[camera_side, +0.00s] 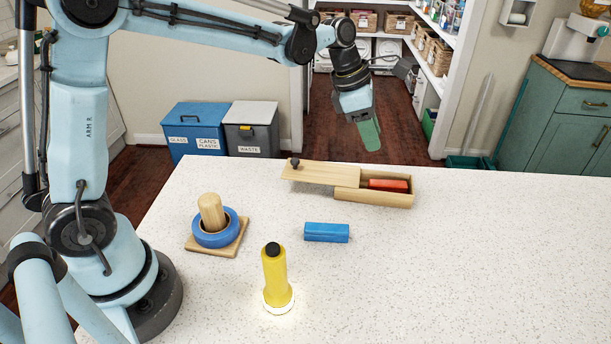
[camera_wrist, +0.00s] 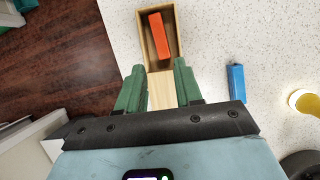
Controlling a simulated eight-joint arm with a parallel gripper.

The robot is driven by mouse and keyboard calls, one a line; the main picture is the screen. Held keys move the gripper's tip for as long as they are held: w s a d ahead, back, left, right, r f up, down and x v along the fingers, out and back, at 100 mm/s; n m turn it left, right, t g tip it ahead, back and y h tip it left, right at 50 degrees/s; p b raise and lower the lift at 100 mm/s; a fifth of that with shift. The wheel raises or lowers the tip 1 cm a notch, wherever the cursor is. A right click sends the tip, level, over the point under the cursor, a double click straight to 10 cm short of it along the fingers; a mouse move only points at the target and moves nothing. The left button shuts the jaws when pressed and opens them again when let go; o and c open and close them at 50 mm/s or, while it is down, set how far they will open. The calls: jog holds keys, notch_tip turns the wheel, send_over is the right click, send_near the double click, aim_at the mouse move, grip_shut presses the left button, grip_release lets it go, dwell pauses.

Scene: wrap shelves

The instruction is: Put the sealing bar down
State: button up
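My gripper (camera_side: 369,132) hangs above and behind the wooden box, with its green fingers pointing down. In the wrist view its fingers (camera_wrist: 159,68) are apart, with nothing held between them. The wooden box (camera_side: 375,199) stands on the counter with its pale lid (camera_side: 318,173) slid to the left, partly open. A red block (camera_side: 389,185) lies inside the open right part; it also shows in the wrist view (camera_wrist: 159,37). A blue block (camera_side: 327,233) lies on the counter in front of the box. I cannot tell which thing is the sealing bar.
A blue ring (camera_side: 216,239) sits around a wooden peg (camera_side: 211,211) at the left of the counter (camera_side: 480,270). A yellow torch-like thing (camera_side: 274,271) with a black top stands upright at the front, bright at its base. The counter's right side is clear.

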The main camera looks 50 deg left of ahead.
jog(key=s+a+m+t+y, duration=0.1)
jog(key=s+a+m+t, duration=0.1)
jog(key=s+m, duration=0.7)
jog(key=s+a+m+t+y, duration=0.1)
jog(key=s+a+m, duration=0.3)
jog(key=s+m, duration=0.6)
jog(key=m+y, duration=0.1)
jog(key=m, duration=0.5)
jog(key=shift+s+r+m+t, duration=0.15)
jog(key=shift+s+m+t, duration=0.1)
jog(key=shift+m+t, duration=0.15)
